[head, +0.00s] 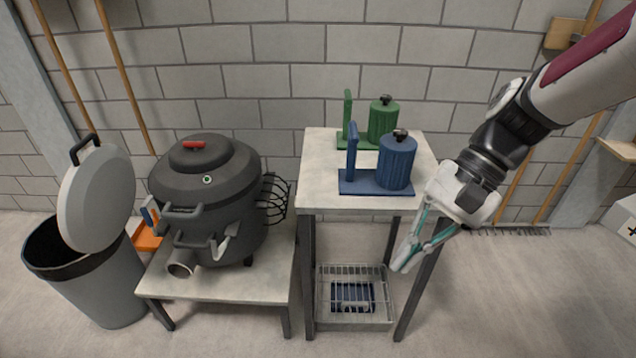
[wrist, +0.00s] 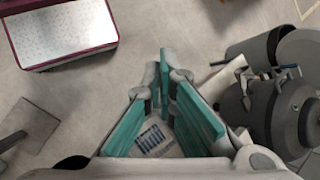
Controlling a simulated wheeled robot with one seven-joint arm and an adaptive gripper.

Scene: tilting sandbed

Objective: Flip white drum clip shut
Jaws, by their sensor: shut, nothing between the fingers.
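The dark grey drum (head: 205,195) stands on a low bench, its domed lid with a red-marked handle on top. The white clip (head: 222,243) is on the drum's front, right of a grey handle, and juts up and outward at a tilt. My gripper (head: 402,262) is shut and empty, well to the right of the drum, in front of the taller table. In the wrist view my teal fingers (wrist: 172,72) meet at their tips, with floor beyond them. The drum (wrist: 290,112) shows there at the right; I cannot make out the clip clearly.
A bin (head: 95,275) with a raised lid stands left of the low bench (head: 215,285). The taller table (head: 320,175) holds a blue canister (head: 397,162) and a green canister (head: 383,120). A wire basket (head: 353,300) sits below. Floor between bench and table is narrow.

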